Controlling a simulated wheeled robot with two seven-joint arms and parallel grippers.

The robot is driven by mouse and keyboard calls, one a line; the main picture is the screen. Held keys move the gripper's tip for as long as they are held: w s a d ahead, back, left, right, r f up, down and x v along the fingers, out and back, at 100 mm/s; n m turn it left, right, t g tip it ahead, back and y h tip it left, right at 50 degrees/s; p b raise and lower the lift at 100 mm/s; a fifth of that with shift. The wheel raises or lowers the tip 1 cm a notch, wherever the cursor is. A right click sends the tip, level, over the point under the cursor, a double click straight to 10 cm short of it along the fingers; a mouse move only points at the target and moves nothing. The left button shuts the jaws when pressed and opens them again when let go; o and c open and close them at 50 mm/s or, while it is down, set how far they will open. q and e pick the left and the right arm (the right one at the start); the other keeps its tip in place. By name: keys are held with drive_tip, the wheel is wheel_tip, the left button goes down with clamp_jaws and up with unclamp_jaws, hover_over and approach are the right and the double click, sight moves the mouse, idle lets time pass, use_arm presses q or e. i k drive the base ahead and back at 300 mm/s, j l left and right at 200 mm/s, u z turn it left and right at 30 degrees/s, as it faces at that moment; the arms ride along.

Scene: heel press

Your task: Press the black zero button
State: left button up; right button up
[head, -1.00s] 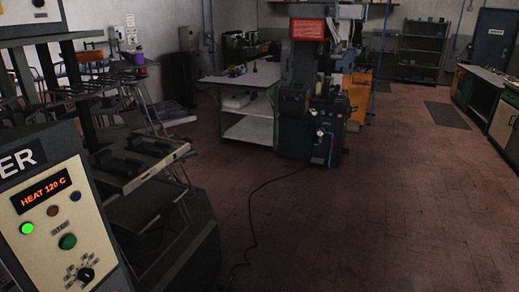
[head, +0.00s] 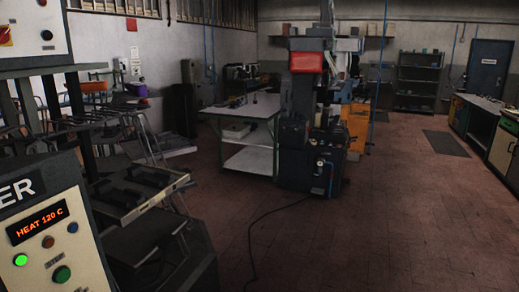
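The machine at the left edge has a cream lower control panel (head: 40,262). Below the display are a lit green lamp (head: 20,260), a small red-brown button (head: 47,241), a small dark blue button (head: 72,227) and a larger green button (head: 61,274). A light upper panel (head: 28,52) at the top left carries a black round button (head: 46,35) and a red switch (head: 5,33) cut by the picture edge. I cannot read a zero mark on the black button. Neither of my grippers is in view.
The machine's tray with dark pads (head: 140,190) juts out right of the panel. A dark machine with a red top (head: 310,120) stands beside a green-framed table (head: 248,150). A cable (head: 255,235) lies on the floor. The red-brown floor (head: 400,220) at right is clear.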

sight(47, 35)
drive_tip(key=u, duration=1.25)
